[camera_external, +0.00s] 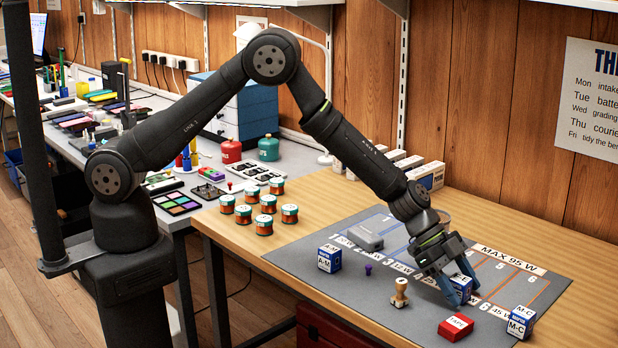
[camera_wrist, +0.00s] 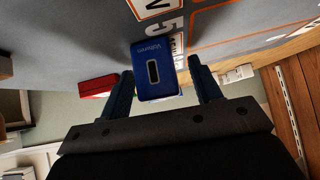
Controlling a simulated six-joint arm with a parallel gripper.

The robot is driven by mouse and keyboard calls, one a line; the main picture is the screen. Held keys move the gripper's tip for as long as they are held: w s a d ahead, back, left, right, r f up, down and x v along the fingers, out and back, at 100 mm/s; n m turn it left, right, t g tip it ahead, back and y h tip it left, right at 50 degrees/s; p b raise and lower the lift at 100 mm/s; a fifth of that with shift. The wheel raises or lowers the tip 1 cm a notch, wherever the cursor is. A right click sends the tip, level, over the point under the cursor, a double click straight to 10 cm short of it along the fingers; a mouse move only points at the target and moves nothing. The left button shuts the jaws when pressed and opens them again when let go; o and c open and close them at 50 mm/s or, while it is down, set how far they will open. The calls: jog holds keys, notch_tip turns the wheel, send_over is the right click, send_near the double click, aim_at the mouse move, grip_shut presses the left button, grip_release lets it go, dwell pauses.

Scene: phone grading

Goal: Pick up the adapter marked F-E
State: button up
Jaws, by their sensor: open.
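A blue and white adapter (camera_external: 462,284) stands on the grey mat near bay 5, partly hidden by my gripper. Only the end of its mark, an E, shows, so I cannot read the full mark. In the wrist view the blue face of this adapter (camera_wrist: 156,75), with a dark slot, is between my two fingers. My gripper (camera_external: 456,287) is open and low around it, and a gap shows on each side in the wrist view. Another adapter, marked A-M (camera_external: 329,258), stands at the mat's left. One marked M-C (camera_external: 521,322) stands at the front right.
A red tape box (camera_external: 456,327) lies just in front of my gripper. A brass-coloured stamp (camera_external: 400,293) and a small purple piece (camera_external: 368,270) stand to its left. A grey box (camera_external: 362,237) is farther back. The grey mat (camera_external: 330,288) has bare room at front left.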

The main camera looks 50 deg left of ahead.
jog(key=shift+d+f, duration=0.25)
jog(key=shift+d, duration=0.05)
jog(key=c, duration=1.1)
jog(key=shift+o, duration=0.2)
jog(key=shift+r, duration=0.15)
